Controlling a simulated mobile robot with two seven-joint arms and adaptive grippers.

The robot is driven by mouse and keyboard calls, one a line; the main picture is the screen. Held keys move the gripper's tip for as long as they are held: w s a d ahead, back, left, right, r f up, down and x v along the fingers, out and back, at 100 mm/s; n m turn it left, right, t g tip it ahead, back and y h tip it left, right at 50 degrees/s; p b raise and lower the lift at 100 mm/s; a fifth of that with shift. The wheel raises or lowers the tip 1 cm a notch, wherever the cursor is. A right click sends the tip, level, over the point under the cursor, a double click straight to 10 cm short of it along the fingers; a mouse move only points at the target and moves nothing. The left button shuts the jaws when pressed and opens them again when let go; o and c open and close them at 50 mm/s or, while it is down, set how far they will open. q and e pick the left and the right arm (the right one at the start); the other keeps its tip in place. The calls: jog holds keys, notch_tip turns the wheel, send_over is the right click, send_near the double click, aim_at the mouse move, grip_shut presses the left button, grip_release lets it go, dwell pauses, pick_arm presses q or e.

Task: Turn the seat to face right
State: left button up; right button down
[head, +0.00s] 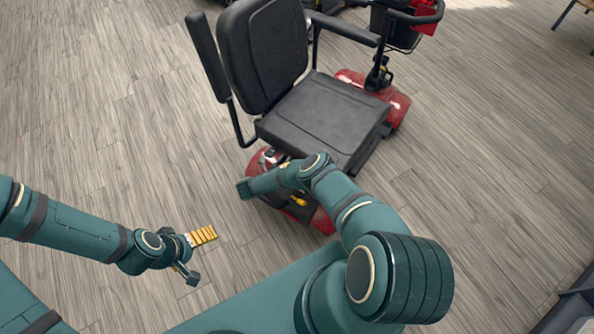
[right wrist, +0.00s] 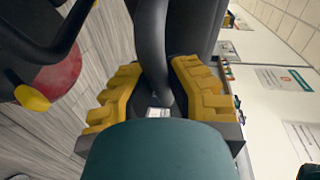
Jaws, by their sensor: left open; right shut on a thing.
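The black seat cushion (head: 325,115) of a red scooter is turned with its front edge toward the lower right in the head view. Its backrest (head: 262,52) stands at the upper left. One armrest (head: 207,57) is upright beside the backrest; the other (head: 345,29) reaches out to the right. My left gripper (head: 196,255) is open and empty, above the floor left of the scooter. My right arm reaches over the scooter's near end, and its fingers do not show clearly there. In the right wrist view my right gripper (right wrist: 158,85) is shut on a dark curved bar (right wrist: 153,45).
The scooter's red near end (head: 318,219) lies below the seat, and its tiller (head: 405,22) is at the upper right. A yellow knob (right wrist: 32,97) shows in the right wrist view. Wood floor (head: 480,180) is free right of the scooter. A dark object (head: 575,303) stands at the lower right.

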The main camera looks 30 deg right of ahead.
jog(key=shift+w+a, duration=0.1)
jog(key=c, duration=0.9)
grip_release()
jog(key=shift+a, duration=0.1)
jog(key=a+r, duration=0.2)
jog(key=a, duration=0.9)
jog(key=shift+a, duration=0.35)
jog(key=shift+r, duration=0.1)
